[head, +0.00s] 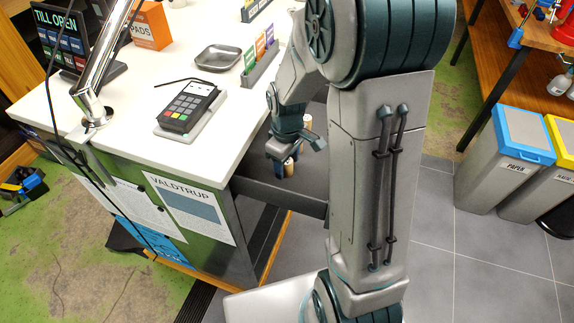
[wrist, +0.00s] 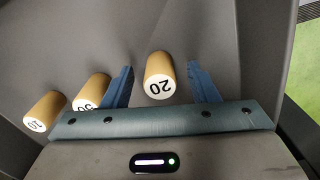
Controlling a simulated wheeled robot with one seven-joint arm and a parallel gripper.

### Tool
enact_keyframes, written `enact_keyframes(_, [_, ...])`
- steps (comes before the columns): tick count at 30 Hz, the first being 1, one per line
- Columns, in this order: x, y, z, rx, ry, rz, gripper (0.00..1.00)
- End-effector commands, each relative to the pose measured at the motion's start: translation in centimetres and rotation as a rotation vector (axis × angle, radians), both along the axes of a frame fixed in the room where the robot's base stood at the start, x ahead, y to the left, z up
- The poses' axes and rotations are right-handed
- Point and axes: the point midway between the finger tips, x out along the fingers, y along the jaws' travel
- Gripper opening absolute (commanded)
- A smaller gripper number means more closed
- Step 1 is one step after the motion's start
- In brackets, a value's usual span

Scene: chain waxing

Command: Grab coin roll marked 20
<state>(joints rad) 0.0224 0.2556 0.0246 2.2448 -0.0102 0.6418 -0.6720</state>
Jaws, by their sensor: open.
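The coin roll marked 20 (wrist: 159,72) is a tan cylinder with a white end, in the wrist view. It lies between the two blue fingers of my gripper (wrist: 162,84), with a gap on each side. My gripper is open. In the head view my gripper (head: 284,160) is low beside the counter, over the open drawer, with tan rolls (head: 288,167) partly hidden by it. I cannot read their marks there.
In the wrist view, a roll with a partly hidden mark (wrist: 92,88) sits just left of the left finger. A roll marked 10 (wrist: 44,110) lies farther left. The white counter (head: 130,75) stands beside the drawer and holds a card terminal (head: 188,106).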

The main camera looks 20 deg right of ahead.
Motion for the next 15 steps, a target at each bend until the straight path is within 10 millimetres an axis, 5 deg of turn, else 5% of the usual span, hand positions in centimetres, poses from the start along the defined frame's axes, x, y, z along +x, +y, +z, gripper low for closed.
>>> enact_keyframes(2, [0.01, -0.01, 0.01, 0.000, 0.000, 0.000, 0.54])
enact_keyframes(8, [0.02, -0.01, 0.04, 0.000, 0.000, 0.000, 0.01])
enact_keyframes(15, [0.03, -0.01, 0.08, 0.000, -0.001, 0.000, 0.01])
